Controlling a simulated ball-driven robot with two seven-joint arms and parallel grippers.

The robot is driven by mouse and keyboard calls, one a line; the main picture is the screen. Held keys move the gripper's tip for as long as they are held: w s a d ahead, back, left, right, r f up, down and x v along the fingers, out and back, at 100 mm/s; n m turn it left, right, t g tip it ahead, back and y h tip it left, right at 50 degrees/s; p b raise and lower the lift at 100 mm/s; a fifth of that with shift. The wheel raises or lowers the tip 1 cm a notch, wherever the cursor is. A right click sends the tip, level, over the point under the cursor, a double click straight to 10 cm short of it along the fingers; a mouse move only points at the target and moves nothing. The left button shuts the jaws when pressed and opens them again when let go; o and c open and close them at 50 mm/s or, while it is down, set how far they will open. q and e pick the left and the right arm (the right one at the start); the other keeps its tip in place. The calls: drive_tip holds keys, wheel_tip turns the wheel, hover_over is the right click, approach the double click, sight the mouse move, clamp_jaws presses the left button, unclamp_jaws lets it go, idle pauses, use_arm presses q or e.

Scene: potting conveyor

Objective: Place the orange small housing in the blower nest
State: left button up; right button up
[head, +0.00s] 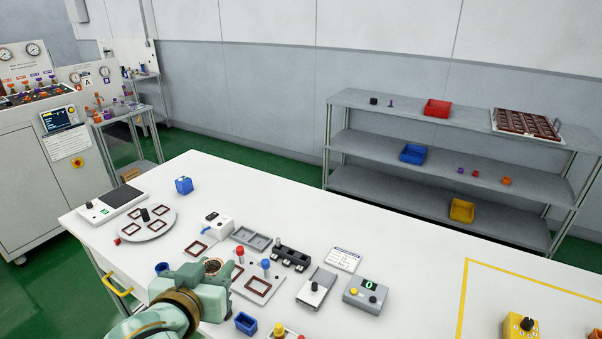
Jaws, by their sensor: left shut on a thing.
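My left gripper (205,279) reaches in from the bottom, over the front of the white table. It is shut on a small brown-orange part (212,266), mostly hidden by the fingers; I cannot tell for sure that it is the orange small housing. A white box with a blue nozzle (219,226), which looks like the blower, stands just beyond the gripper. A dark red square frame (197,248) lies on the table by its nozzle and looks like the blower nest; it appears empty. My right gripper is not in view.
A plate with red and blue knobs (259,284) stands right of the gripper. A round plate (148,223) with several frames is at left. A blue bin (246,323) is close in front.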

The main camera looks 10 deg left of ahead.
use_arm(q)
drive_tip(key=a+f+p, duration=0.2)
drive_tip(key=a+f, duration=0.3)
drive_tip(key=f, duration=0.8)
drive_tip(key=shift+w+a, duration=0.15)
drive_tip(key=shift+w, duration=0.15)
